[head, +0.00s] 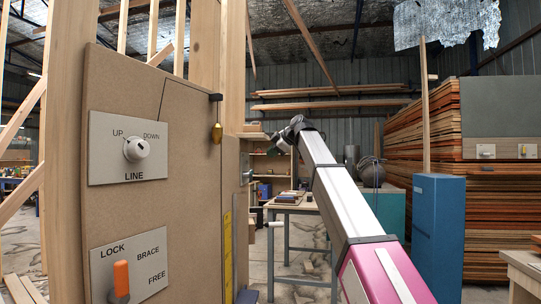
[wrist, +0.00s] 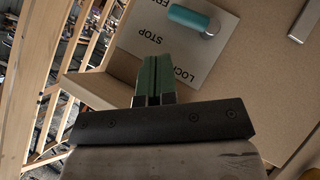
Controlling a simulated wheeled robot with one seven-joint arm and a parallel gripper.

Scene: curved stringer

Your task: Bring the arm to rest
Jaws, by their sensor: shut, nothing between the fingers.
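My arm reaches from the lower right of the head view toward the middle, its far end bent beside the edge of the brown panel (head: 180,195). My gripper (head: 279,143) is small and dark there. In the wrist view my gripper's green fingers (wrist: 154,68) are together, with nothing between them. Their tips overlap the lower edge of a pale plate (wrist: 180,52) lettered LOCK and STOP, with a third word partly cut off. A teal handle (wrist: 192,20) is on that plate. Whether the fingers touch the plate cannot be told.
The panel carries a LINE knob (head: 136,148) and an orange lever (head: 121,278) marked LOCK, BRACE, FREE. A brass weight (head: 217,132) hangs near its edge. A blue cabinet (head: 438,235) stands right of my arm; a table (head: 291,207) stands behind.

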